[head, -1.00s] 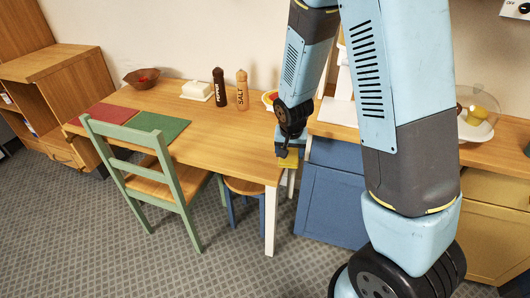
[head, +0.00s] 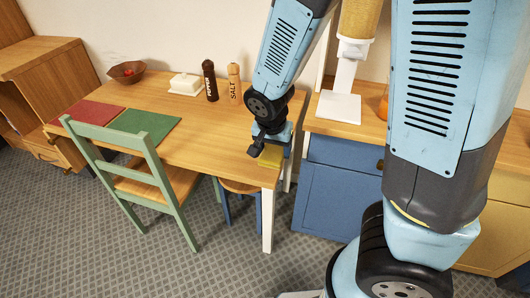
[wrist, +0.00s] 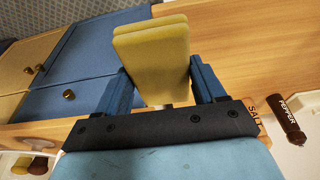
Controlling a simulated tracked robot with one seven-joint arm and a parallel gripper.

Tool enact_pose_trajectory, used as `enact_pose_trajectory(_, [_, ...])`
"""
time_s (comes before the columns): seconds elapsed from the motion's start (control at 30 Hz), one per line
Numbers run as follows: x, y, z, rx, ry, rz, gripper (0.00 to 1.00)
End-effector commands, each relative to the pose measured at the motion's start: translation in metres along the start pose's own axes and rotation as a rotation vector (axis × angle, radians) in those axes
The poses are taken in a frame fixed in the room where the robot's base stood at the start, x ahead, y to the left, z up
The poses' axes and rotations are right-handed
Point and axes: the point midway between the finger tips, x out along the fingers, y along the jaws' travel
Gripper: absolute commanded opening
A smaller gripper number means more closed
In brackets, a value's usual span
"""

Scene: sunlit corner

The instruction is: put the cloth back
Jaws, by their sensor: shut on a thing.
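My gripper (head: 268,142) is shut on a yellow folded cloth (head: 270,157). It holds the cloth by the right end of the wooden table (head: 205,139), close to the front corner; whether the cloth touches the tabletop cannot be told. In the wrist view the cloth (wrist: 152,58) is a thick, flat, folded piece between the two blue fingers of my gripper (wrist: 160,85). Wood lies behind it there, with a blue cabinet to the left.
On the table are a red mat (head: 92,114), a green mat (head: 146,132), a bowl (head: 125,73), a white butter dish (head: 186,84), a pepper mill (head: 210,81) and a salt mill (head: 234,83). A green chair (head: 152,184) stands in front. A blue cabinet (head: 335,195) stands right.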

Motion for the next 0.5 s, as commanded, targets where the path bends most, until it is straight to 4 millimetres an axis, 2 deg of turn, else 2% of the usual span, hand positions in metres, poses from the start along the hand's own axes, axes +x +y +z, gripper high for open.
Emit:
enact_pose_trajectory(0.17, [0.005, -0.008, -0.003, -0.009, 0.001, 0.001, 0.41])
enact_pose_trajectory(0.5, [0.032, -0.029, -0.031, -0.019, 0.0, -0.002, 0.41])
